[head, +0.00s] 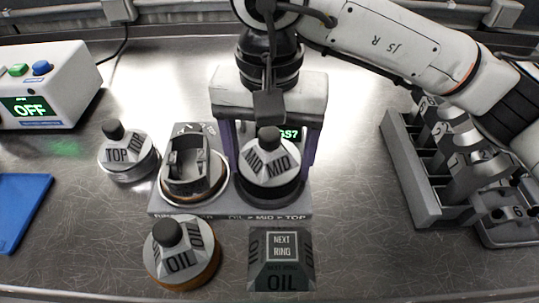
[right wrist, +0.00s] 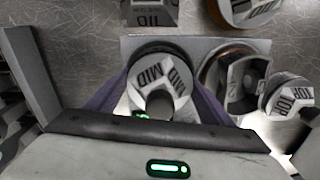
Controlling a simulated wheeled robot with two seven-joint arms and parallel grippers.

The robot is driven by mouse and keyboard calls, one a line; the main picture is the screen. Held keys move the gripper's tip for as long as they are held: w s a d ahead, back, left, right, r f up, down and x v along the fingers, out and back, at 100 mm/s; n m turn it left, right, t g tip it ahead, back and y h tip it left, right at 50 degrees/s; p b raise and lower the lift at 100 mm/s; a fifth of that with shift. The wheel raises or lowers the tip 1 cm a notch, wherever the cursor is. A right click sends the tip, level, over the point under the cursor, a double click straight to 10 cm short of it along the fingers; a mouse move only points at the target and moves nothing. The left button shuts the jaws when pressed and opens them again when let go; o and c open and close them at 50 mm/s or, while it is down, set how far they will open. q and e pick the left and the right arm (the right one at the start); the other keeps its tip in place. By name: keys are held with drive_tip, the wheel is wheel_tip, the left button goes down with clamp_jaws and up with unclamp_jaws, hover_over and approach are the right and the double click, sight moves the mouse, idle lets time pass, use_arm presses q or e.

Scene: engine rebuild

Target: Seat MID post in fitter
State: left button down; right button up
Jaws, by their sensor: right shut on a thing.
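The MID post (head: 265,172) is a grey knob-topped block marked MID, upright over a dark round socket at the right end of the fitter (head: 160,208). My right gripper (head: 268,182) is above it, its purple fingers on either side, shut on the post. The right wrist view shows the MID post (right wrist: 160,75) between the fingers, over the fitter's plate (right wrist: 195,43). I cannot tell whether its base touches the socket's floor. My left gripper is not in view.
A piston in a ring (head: 193,168) stands at the fitter's left end. The TOP post (head: 127,155) and OIL post (head: 180,255) stand nearby. A NEXT RING sign (head: 282,260) is in front. A parts rack (head: 405,165) is at right, a control box (head: 40,85) at left.

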sight(270, 133)
drive_tip(key=shift+f, duration=0.2)
idle(0.6)
drive_tip(key=o, duration=1.4)
drive_tip(key=shift+o, duration=0.4)
drive_tip(key=shift+r+p, duration=1.2)
drive_tip(key=shift+r, duration=1.85)
